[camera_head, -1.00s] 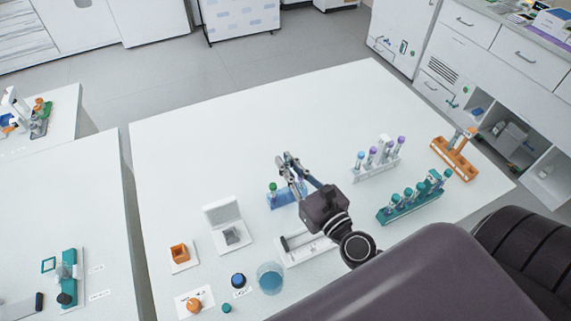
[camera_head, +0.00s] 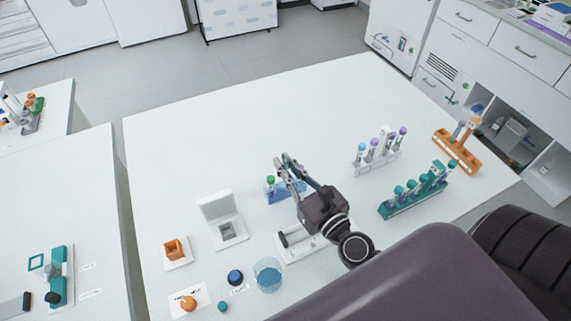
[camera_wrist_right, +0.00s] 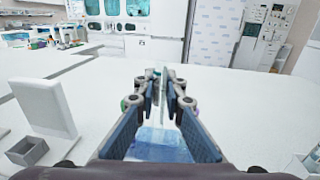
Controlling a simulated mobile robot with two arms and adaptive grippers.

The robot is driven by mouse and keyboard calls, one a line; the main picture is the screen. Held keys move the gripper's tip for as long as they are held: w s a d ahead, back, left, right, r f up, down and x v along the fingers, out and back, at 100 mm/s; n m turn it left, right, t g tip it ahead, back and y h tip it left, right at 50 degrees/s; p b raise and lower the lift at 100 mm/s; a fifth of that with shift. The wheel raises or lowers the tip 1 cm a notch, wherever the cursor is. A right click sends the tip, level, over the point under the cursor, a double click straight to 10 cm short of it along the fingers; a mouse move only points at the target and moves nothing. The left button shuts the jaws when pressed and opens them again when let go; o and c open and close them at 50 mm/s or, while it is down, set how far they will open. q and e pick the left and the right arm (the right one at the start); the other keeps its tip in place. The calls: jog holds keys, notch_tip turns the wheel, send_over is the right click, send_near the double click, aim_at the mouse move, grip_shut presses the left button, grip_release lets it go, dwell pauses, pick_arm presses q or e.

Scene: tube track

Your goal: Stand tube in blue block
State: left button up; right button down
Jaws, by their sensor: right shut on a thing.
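The blue block (camera_head: 273,195) stands on the white table, partly hidden behind my right gripper (camera_head: 284,160). A green-capped tube (camera_head: 270,181) stands at the block's left side. In the right wrist view, the blue block (camera_wrist_right: 160,148) lies below and between the fingers of my right gripper (camera_wrist_right: 161,82). The right gripper is shut on a thin, pale, upright tube (camera_wrist_right: 163,93), above the block. I cannot tell whether this tube's lower end is inside the block. My left gripper is out of view.
A white rack with purple-capped tubes (camera_head: 376,165), a teal rack (camera_head: 415,205) and an orange rack (camera_head: 457,153) stand to the right. The table's far part is clear.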

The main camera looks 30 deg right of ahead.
jog(key=shift+f+b, duration=0.3)
dwell(0.7)
jog(key=shift+f, duration=0.1)
jog(key=shift+f+b, duration=0.5)
jog(key=shift+b, duration=0.15)
jog(key=shift+f, duration=0.2)
jog(key=shift+f+b, duration=0.45)
jog(key=shift+b, duration=0.2)
jog(key=c, duration=1.9)
grip_release()
jog(key=shift+c, duration=0.2)
